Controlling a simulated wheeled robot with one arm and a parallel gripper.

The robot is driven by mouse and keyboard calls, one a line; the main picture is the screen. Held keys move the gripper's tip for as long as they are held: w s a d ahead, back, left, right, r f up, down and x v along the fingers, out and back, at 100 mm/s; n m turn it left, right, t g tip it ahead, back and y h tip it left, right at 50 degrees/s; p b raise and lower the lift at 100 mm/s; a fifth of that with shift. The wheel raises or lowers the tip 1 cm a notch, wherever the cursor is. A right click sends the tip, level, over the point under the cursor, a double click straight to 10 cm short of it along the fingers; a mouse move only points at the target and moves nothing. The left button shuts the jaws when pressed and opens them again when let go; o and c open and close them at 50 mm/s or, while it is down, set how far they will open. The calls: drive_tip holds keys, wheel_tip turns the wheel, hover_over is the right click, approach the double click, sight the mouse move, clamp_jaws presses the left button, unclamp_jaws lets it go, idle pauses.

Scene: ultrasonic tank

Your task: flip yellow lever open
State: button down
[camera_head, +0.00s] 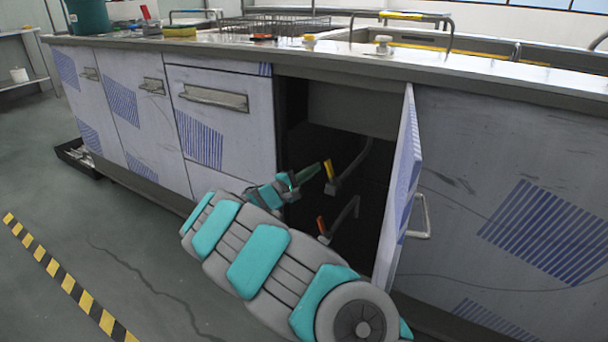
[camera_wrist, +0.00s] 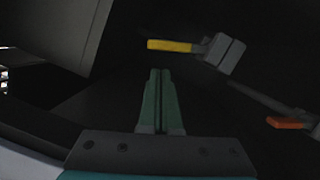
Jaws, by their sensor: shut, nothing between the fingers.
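The yellow lever (camera_head: 329,170) sits on a pipe valve inside the open cabinet under the counter. In the wrist view the yellow lever (camera_wrist: 170,46) lies roughly level, with its grey valve body (camera_wrist: 224,53) at its right end. My gripper (camera_head: 320,168) reaches into the cabinet opening, close to the left of the lever in the head view. In the wrist view my gripper (camera_wrist: 160,72) has its green fingers together and empty, below the lever in the picture. A gap shows between fingertips and lever there; contact cannot be told from the head view.
An orange-red lever (camera_head: 321,225) sits on a lower pipe; it also shows in the wrist view (camera_wrist: 288,123). The open cabinet door (camera_head: 401,190) stands to the right of the opening. A closed cabinet front (camera_head: 222,120) bounds the left. The cabinet interior is dark.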

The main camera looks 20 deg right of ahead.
drive_tip(key=shift+s+d+r, duration=0.25)
drive_tip(key=shift+s+d, duration=0.25)
drive_tip(key=shift+s, duration=0.15)
